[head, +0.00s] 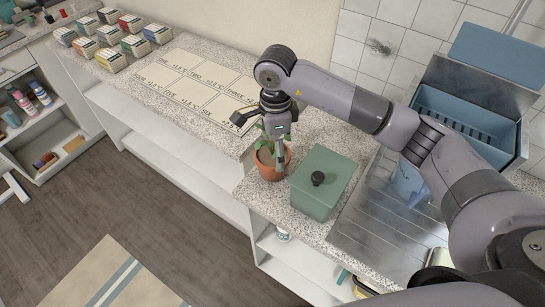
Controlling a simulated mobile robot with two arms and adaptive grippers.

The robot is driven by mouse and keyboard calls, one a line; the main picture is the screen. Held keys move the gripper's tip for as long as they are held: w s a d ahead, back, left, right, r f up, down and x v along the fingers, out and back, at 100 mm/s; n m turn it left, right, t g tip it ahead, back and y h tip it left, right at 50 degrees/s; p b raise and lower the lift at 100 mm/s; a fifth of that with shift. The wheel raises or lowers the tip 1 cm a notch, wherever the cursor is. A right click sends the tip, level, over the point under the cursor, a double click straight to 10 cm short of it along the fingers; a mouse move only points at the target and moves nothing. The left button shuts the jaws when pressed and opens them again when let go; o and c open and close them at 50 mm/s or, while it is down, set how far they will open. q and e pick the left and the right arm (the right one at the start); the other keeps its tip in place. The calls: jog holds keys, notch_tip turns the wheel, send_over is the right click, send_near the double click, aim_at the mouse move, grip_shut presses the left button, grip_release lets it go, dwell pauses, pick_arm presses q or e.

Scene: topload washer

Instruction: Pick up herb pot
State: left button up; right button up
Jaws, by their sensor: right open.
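The herb pot (270,164) is a terracotta pot with green leaves. It stands upright on the speckled counter, close to the counter's front edge. My right gripper (264,137) is above it, pointing down, with its fingers spread around the plant's top and beside the pot. One finger shows at the left, the other at the right near the rim. The gripper is open. It hides part of the leaves, and I cannot tell whether a finger touches the pot. My left gripper is out of view.
A green lidded box (322,182) stands just right of the pot. A metal drainboard (385,235) and a blue bin (465,112) lie further right. A numbered sheet (190,85) and several small boxes (108,36) are on the counter to the left.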

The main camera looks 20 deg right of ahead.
aim_at(272, 154)
jog(key=shift+f, duration=0.65)
jog(key=f+p, duration=0.3)
jog(key=f, duration=0.1)
jog(key=shift+w+a, duration=0.1)
jog(key=shift+a, duration=0.2)
jog(key=shift+f, duration=0.7)
jog(key=shift+c, duration=0.3)
jog(key=c, duration=1.5)
